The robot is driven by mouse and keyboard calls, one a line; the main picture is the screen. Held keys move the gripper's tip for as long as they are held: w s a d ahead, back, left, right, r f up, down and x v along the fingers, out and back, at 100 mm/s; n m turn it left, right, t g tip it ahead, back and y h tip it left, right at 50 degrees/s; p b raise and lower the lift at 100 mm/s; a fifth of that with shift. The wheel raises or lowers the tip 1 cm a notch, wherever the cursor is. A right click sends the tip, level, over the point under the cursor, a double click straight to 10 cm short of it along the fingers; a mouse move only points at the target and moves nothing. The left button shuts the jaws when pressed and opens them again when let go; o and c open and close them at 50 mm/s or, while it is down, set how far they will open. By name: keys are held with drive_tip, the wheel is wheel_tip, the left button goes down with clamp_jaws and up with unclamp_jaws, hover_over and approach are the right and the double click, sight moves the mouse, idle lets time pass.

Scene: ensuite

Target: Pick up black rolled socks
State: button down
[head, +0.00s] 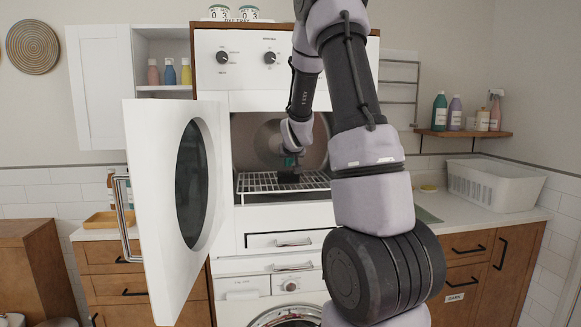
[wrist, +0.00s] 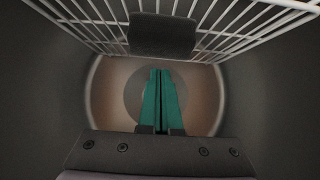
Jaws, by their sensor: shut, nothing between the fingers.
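The black rolled socks (wrist: 162,36) show in the wrist view as a dark, rounded block resting on a white wire rack (wrist: 85,22). In the head view the socks (head: 288,178) are a small dark shape on the rack (head: 258,184) inside the open dryer drum. My gripper (wrist: 160,73) has teal fingers pressed together with nothing between them. In the head view my gripper (head: 291,161) is inside the drum, just above the socks. I cannot tell whether the fingertips touch them.
The white dryer door (head: 160,225) stands open on the left. The round drum opening surrounds my gripper closely. A washer (head: 285,310) is below. On the right, a white basket (head: 492,185) sits on the counter below a shelf of bottles (head: 468,133).

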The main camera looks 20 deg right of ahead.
sight(288, 173)
drive_tip(key=shift+f, duration=0.85)
drive_tip(key=shift+s, duration=0.1)
drive_tip(key=shift+s+a+f, duration=0.1)
drive_tip(key=shift+s+a, duration=0.15)
drive_tip(key=shift+s, duration=0.5)
drive_tip(key=shift+s+a+f, duration=0.1)
drive_tip(key=shift+s+a, duration=0.1)
drive_tip(key=shift+s, duration=0.5)
drive_tip(key=shift+r, duration=0.1)
drive_tip(key=shift+w, duration=0.1)
